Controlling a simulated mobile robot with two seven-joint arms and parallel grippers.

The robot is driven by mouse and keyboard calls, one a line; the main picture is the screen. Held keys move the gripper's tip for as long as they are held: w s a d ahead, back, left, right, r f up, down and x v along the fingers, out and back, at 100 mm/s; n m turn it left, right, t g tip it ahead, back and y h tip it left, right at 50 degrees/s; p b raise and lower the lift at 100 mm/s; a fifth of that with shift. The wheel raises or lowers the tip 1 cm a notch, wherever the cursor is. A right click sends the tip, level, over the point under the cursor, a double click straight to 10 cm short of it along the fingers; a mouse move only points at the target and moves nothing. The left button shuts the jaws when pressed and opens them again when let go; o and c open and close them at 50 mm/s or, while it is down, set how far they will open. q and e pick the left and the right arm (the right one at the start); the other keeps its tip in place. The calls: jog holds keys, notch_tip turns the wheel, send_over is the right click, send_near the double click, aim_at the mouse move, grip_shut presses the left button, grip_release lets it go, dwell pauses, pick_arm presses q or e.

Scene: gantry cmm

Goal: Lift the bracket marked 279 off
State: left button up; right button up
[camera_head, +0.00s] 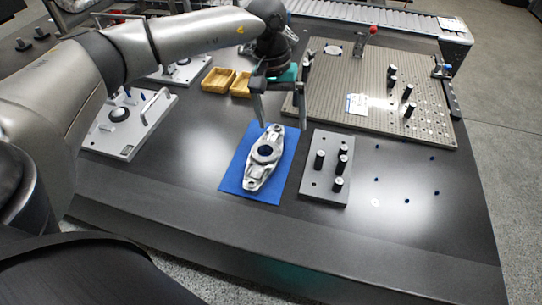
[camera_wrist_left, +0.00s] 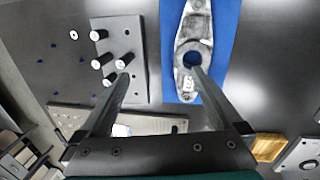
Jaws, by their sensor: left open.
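A silver metal bracket (camera_head: 256,176) with a round centre hole lies flat on a blue mat (camera_head: 232,176) on the dark table. In the left wrist view the bracket (camera_wrist_left: 194,24) shows a small white label near its hole; I cannot read the number surely. My left gripper (camera_head: 282,124) is open and empty, its fingers pointing down above the table near the bracket's far end. In the left wrist view one finger of the gripper (camera_wrist_left: 161,75) overlaps the bracket and the other overlaps the grey peg plate. My right gripper is not in view.
A grey plate (camera_head: 325,190) with several black pegs stands just right of the mat. A large perforated plate (camera_head: 330,90) with pegs lies behind. Yellow bins (camera_head: 215,82) and a white handled plate (camera_head: 105,140) are at left. The table front is clear.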

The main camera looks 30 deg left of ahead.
pick_arm(q)
jog(key=m+y, duration=0.1)
jog(key=y, duration=0.1)
send_over(265, 150)
jog(key=s+d, duration=0.2)
jog(key=f+b, duration=0.1)
jog(key=f, duration=0.2)
jog(key=f+b, duration=0.1)
jog(key=f, duration=0.4)
jog(key=shift+s+a+f+b, duration=0.1)
jog(key=shift+a+f+b, duration=0.2)
jog(key=shift+f+b, duration=0.1)
jog(key=shift+a+f+b, duration=0.1)
jog(key=shift+f+b, duration=0.7)
jog(key=shift+f, duration=2.05)
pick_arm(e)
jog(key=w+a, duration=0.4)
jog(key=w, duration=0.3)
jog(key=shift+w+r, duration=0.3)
pick_arm(q)
jog(key=shift+w+r, duration=0.1)
jog(key=shift+w, duration=0.1)
grip_shut()
